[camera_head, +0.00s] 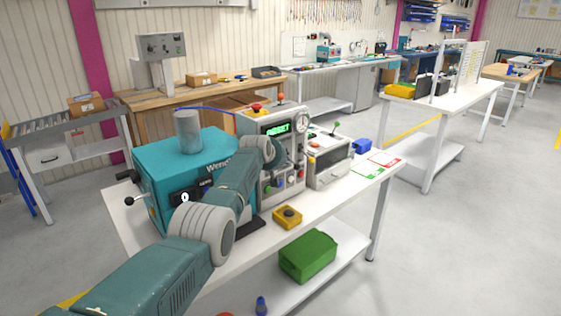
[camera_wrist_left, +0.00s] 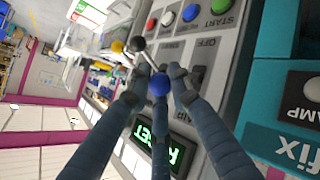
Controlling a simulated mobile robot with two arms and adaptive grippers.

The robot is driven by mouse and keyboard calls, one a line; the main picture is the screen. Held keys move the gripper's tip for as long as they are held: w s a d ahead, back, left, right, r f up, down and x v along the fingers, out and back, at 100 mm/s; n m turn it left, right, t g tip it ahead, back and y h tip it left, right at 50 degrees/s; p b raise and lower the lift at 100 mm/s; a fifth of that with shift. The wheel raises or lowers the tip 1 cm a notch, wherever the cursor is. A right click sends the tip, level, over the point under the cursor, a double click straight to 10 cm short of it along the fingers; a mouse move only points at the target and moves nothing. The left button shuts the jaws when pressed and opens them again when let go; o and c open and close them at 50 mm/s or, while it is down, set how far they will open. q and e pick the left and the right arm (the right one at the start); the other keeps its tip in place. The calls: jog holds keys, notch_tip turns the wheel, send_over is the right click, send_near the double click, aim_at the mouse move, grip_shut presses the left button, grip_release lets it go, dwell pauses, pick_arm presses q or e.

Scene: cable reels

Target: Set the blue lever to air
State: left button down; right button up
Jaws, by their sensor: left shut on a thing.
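The blue lever (camera_wrist_left: 159,85) shows as a round blue knob on the grey control panel in the wrist view. My left gripper (camera_wrist_left: 157,90) has its dark fingers closed around this knob. In the head view my left gripper (camera_head: 297,160) is at the front of the grey control panel (camera_head: 266,155), below its green display. The lever is hidden by the gripper there. My right gripper is not in view.
The teal machine (camera_head: 163,165) stands left of the panel. A grey box (camera_head: 328,165) with small levers on top is to its right. A yellow button box (camera_head: 288,216) sits at the table's front edge. A green case (camera_head: 308,254) lies on the lower shelf.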

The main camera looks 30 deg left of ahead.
pick_arm(q)
jog(key=c, duration=1.6)
grip_release()
jog(key=shift+d, duration=0.1)
jog(key=shift+v, duration=5.95)
